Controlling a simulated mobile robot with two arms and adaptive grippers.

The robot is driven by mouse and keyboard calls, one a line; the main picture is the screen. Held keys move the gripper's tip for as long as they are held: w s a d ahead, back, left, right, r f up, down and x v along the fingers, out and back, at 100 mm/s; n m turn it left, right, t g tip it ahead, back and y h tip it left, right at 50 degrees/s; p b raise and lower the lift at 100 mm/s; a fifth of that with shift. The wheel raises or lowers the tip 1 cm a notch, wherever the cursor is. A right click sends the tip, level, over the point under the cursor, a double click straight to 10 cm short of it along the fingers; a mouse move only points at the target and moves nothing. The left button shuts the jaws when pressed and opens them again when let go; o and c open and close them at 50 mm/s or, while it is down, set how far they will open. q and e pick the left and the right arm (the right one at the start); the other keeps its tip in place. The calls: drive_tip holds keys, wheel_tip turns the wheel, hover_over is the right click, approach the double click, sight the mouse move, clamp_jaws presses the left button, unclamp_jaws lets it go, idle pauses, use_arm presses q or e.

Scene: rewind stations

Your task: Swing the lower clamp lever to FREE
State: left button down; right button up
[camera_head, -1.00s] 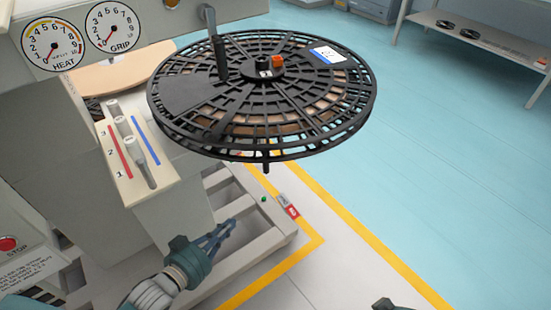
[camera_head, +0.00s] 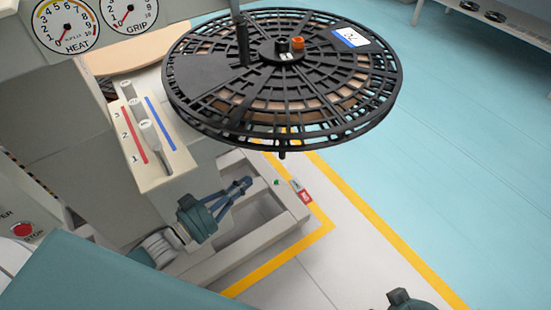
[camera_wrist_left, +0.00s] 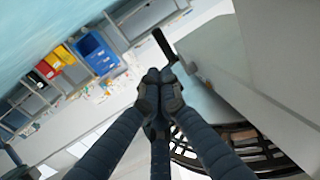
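My left gripper (camera_head: 246,184) is low beside the machine, below the big black reel (camera_head: 205,115) and above the pale base frame. In the left wrist view, its fingertips (camera_wrist_left: 160,76) are together with nothing visible between them. Just beyond them a black lever-like handle (camera_wrist_left: 163,46) sticks out beside a grey housing; I cannot tell for sure whether it is the lower clamp lever. No FREE marking is readable. My right gripper (camera_head: 405,300) shows only in part at the bottom edge.
A panel (camera_head: 165,180) with numbered slots and grey levers stands left of the reel. Clear blue floor (camera_head: 470,170) lies to the right. A blue bin (camera_wrist_left: 97,52) shows in the wrist view.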

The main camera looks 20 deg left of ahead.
use_arm(q)
drive_tip(key=b+x, duration=0.2)
drive_tip(key=x, duration=1)
drive_tip(key=shift+w, duration=0.25)
use_arm(e)
drive_tip(key=shift+s+d+r, duration=0.1)
drive_tip(key=shift+s+r, duration=0.3)
drive_tip(key=shift+r, duration=0.15)
